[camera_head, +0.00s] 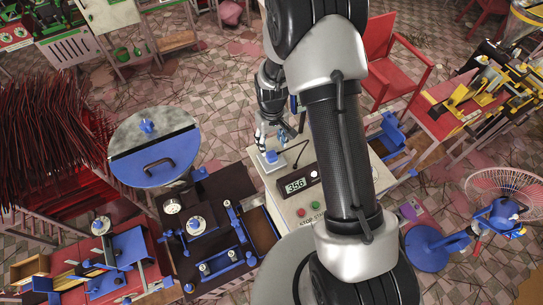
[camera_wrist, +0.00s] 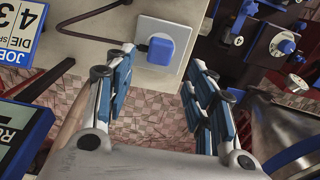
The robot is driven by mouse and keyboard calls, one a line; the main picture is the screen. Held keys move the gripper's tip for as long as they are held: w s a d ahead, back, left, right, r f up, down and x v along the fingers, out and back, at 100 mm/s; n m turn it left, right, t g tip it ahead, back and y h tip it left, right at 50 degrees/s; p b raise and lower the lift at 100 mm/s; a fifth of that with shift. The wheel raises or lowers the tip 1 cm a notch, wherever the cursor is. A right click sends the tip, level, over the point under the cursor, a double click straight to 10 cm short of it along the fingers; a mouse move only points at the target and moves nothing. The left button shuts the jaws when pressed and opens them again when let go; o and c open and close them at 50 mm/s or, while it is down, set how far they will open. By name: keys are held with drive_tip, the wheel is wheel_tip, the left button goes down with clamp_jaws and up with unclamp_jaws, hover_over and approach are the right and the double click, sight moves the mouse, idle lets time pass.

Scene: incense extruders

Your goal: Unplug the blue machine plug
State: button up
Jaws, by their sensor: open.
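The blue plug (camera_wrist: 161,50) sits in a white socket plate (camera_wrist: 146,32) on the beige top of a cabinet in the wrist view, with a dark cord leaving it to the left. In the head view the plug (camera_head: 270,156) and its socket plate (camera_head: 262,165) show near the cabinet's far corner. My gripper (camera_wrist: 160,68) is open, its blue-padded fingers spread wide on either side of the plug's line and apart from it. In the head view my gripper (camera_head: 270,132) is close above the plug, partly hidden by my arm.
A display reading 356 (camera_head: 295,185) and red and green buttons (camera_head: 301,211) are on the cabinet top. A dark table with blue machine parts (camera_head: 210,235) stands to the left. A red chair (camera_head: 395,60) and a fan (camera_head: 505,205) stand to the right.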

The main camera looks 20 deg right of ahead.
sight(272, 154)
wheel_tip(272, 154, down, 8)
drive_tip(key=b, duration=0.5)
drive_tip(key=shift+r, duration=0.1)
drive_tip(key=shift+b, duration=0.55)
idle(0.8)
drive_tip(key=shift+c, duration=0.4)
clamp_jaws()
drive_tip(key=shift+r, duration=0.1)
drive_tip(key=shift+r+p, duration=1.6)
drive_tip(key=shift+r, duration=1.35)
